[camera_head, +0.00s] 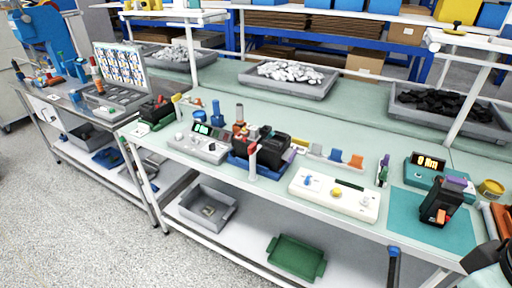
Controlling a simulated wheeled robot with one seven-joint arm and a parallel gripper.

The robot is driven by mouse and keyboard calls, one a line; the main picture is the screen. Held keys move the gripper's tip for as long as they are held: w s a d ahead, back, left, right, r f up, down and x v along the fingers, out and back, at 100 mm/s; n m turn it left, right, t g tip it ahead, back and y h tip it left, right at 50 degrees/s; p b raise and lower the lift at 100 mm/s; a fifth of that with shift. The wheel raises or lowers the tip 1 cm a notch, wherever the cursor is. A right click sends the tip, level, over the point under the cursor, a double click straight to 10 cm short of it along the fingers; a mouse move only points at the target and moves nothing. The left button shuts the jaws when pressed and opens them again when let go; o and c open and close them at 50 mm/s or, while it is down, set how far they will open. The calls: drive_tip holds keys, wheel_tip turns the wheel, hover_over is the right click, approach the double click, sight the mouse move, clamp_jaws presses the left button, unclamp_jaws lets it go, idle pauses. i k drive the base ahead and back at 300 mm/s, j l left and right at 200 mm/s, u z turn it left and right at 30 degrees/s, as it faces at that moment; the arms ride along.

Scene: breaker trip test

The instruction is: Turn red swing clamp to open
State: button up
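A black breaker (272,149) sits in a blue fixture (241,161) near the middle of the bench. A small upright post with a red part (253,148) stands at the fixture's front and looks like the red swing clamp. It is too small to tell how far it is turned. A dark and white part of my arm's end (487,258) shows at the bottom right corner, far to the right of the fixture. Its fingertips cannot be made out.
A grey meter box (203,143) stands left of the fixture. A white control panel (333,195) lies to its right. Another black device with an orange lever (440,205) stands on a teal mat (404,212). Grey bins (289,83) line the back. Pale bench surface is free behind the fixture.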

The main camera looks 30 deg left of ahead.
sight(253, 149)
drive_tip(key=i+j+u, duration=0.6)
drive_tip(key=i, duration=0.15)
